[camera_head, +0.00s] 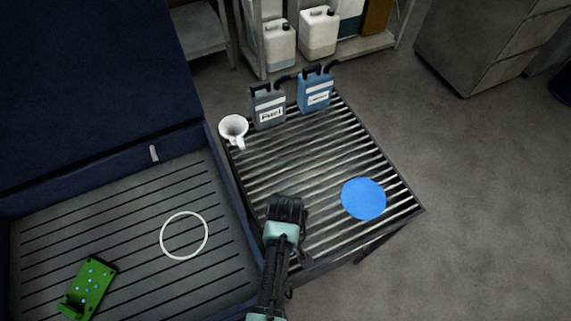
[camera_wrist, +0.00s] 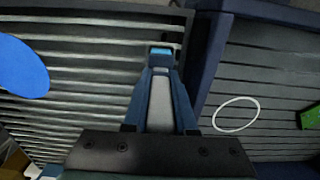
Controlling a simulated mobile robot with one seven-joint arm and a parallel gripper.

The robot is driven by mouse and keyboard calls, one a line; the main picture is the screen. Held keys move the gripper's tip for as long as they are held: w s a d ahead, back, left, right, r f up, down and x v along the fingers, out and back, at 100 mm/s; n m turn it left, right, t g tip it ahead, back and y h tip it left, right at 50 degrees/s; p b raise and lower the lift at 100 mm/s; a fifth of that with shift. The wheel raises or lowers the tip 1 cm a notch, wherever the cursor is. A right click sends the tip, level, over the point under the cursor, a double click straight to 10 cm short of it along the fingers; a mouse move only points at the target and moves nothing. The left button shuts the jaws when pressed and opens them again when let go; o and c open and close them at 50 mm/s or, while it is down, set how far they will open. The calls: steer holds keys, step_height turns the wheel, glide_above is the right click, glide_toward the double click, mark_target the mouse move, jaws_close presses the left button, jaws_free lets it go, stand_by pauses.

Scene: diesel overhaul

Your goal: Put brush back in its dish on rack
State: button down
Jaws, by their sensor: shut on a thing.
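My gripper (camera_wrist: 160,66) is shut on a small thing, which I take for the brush. Only a light blue end (camera_wrist: 160,51) shows between the fingertips in the wrist view; the rest is hidden. In the head view my gripper (camera_head: 286,204) is over the near left part of the slatted rack (camera_head: 320,157), hiding what it holds. A flat blue round (camera_head: 363,199) lies on the rack's near right, apart from my gripper. It shows at the left edge of the wrist view (camera_wrist: 20,66). I cannot tell whether it is the dish.
A white funnel or cup (camera_head: 233,129), a grey fuel can (camera_head: 268,106) and a blue can (camera_head: 315,89) line the rack's far edge. Left of the rack, a ribbed dark tray (camera_head: 135,215) carries a white ring (camera_head: 162,236) and a green block (camera_head: 88,288). The rack's middle is clear.

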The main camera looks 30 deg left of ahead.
steer(key=shift+f, duration=0.2)
steer(key=c, duration=0.7)
jaws_free()
steer(key=shift+r, duration=0.2)
step_height(320, 180, up, 12)
steer(key=shift+r+b, duration=0.1)
steer(key=shift+b, duration=0.45)
